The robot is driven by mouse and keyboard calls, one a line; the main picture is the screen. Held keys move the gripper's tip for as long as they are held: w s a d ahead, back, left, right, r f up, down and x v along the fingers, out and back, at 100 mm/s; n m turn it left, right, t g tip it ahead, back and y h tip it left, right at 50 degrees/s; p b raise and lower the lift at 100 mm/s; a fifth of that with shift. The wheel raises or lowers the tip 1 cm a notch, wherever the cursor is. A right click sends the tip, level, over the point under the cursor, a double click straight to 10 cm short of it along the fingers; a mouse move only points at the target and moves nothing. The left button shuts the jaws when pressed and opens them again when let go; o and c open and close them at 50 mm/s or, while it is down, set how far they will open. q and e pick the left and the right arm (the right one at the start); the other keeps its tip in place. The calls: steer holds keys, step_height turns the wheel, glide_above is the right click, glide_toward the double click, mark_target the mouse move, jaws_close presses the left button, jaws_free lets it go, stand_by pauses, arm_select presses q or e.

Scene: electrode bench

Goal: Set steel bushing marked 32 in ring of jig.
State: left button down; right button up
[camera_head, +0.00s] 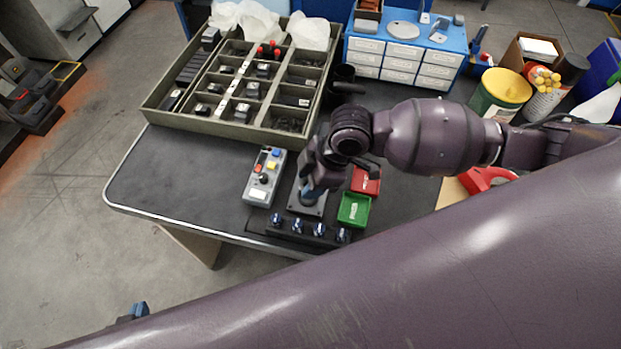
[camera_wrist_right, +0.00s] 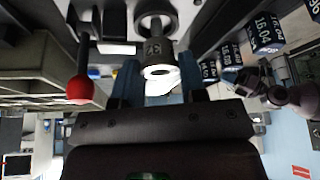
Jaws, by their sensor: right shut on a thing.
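The steel bushing (camera_wrist_right: 153,48), a grey cylinder marked 32 with a bright white end, sits between the blue fingers of my right gripper (camera_wrist_right: 159,68), which is shut on it. A dark ring of the jig (camera_wrist_right: 141,24) shows just beyond the bushing in the right wrist view; whether they touch I cannot tell. In the head view my right gripper (camera_head: 308,188) points down over the jig's grey base plate (camera_head: 306,207), and the arm hides the bushing and ring. My left gripper (camera_head: 136,313) barely shows at lower left, largely hidden by my arm; its fingers are unclear.
A rail with several blue-labelled pieces (camera_head: 319,229) lies in front of the jig. A grey control box (camera_head: 264,176) stands left, green (camera_head: 354,209) and red bins (camera_head: 366,180) right. A divided tray (camera_head: 190,122) is behind. A red-ended rod (camera_wrist_right: 80,89) is near my right gripper.

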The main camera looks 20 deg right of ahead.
steer(key=shift+f, duration=0.2)
steer(key=o, duration=1)
steer(key=shift+o, duration=0.2)
steer(key=shift+r, duration=0.1)
